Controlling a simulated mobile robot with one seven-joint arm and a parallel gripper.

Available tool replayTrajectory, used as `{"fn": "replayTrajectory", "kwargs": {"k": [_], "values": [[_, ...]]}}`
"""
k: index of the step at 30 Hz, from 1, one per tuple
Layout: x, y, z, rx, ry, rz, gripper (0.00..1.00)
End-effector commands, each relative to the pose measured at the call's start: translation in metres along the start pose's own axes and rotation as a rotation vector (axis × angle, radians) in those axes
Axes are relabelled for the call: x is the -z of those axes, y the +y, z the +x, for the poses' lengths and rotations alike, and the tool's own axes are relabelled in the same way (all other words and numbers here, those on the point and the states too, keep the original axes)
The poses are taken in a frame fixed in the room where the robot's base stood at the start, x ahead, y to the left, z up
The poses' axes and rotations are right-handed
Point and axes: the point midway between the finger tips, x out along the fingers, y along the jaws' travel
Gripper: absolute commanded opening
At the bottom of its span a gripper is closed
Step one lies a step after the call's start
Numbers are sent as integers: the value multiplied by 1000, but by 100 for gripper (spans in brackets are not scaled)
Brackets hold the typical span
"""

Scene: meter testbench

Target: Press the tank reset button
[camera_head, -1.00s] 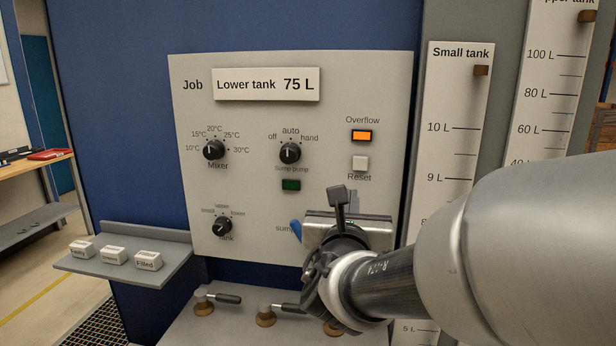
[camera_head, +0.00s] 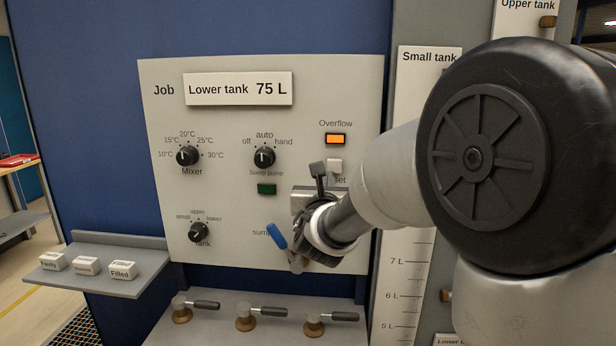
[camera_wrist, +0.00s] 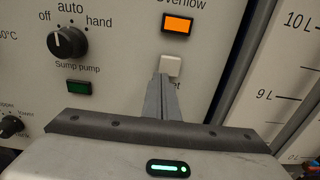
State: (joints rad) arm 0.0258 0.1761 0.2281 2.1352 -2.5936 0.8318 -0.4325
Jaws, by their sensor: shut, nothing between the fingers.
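The reset button (camera_head: 335,166) is a small pale square on the grey panel, below the lit orange Overflow lamp (camera_head: 335,139). Its label is partly covered by my arm, with only "set" showing. My gripper (camera_head: 318,172) is shut and empty, just left of and below the button in the head view. In the wrist view the shut fingers (camera_wrist: 161,92) point up at the panel, and their tips overlap the lower left part of the button (camera_wrist: 171,67). I cannot tell whether the tips touch it.
The panel (camera_head: 165,120) also carries the Mixer knob (camera_head: 187,156), the sump pump knob (camera_head: 264,157), a dark green lamp (camera_head: 267,189) and the Tank knob (camera_head: 199,232). Several valve handles (camera_head: 260,311) stand below.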

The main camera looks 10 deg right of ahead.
Motion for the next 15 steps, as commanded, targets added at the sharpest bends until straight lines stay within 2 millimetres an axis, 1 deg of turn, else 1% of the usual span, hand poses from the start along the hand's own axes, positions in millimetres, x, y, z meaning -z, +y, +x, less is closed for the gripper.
{"fn": "replayTrajectory", "kwargs": {"k": [1,4,15], "values": [[0,0,5,1,1,0,0],[0,0,9,0,0,0,0],[1,0,11,0,0,0,0]]}}
